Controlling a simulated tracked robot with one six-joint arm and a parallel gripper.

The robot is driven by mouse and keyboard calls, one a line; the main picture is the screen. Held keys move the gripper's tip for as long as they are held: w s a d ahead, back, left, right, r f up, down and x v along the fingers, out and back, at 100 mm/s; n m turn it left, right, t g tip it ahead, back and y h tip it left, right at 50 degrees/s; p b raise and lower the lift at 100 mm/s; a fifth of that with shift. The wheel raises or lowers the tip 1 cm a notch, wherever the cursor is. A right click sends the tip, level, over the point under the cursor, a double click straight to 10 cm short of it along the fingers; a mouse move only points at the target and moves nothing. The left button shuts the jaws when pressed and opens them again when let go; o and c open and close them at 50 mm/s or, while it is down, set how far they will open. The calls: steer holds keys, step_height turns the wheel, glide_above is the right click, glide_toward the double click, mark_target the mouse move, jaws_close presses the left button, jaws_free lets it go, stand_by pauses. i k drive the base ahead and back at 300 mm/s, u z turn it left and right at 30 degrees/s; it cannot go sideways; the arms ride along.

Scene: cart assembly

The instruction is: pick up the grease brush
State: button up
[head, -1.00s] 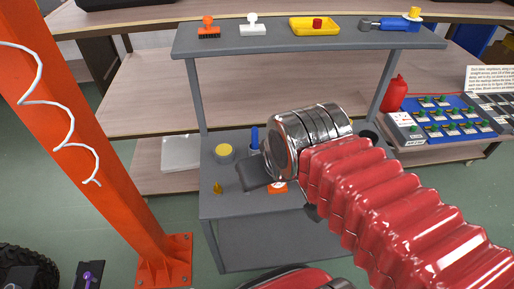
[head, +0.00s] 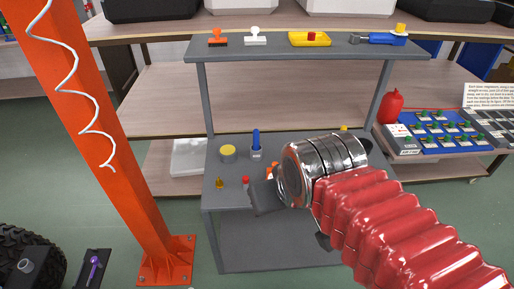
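My gripper (head: 292,220) is over the lower shelf of the grey cart, below the silver wrist and red bellows of my arm. Its two dark fingers are spread apart, with bare shelf between them and nothing held. A blue-handled tool (head: 256,141) stands upright in a small grey labelled holder, behind and left of my gripper. An orange-and-white item (head: 272,170) is partly hidden by my wrist. An orange item with a dark, brush-like base (head: 218,38) sits on the top shelf. I cannot tell for certain which of these is the grease brush.
On the lower shelf are a yellow-topped tin (head: 228,153), a small brass piece (head: 220,182) and a red-topped piece (head: 245,182). The grey top shelf (head: 290,50) overhangs them. An orange post (head: 110,130) stands left. A red bottle (head: 391,106) is at right.

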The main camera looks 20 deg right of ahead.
mark_target(256, 133)
steer(key=u, duration=1.5)
steer(key=k, duration=0.5)
steer(key=z, duration=0.3)
steer(key=i, duration=1)
steer(key=z, duration=0.05)
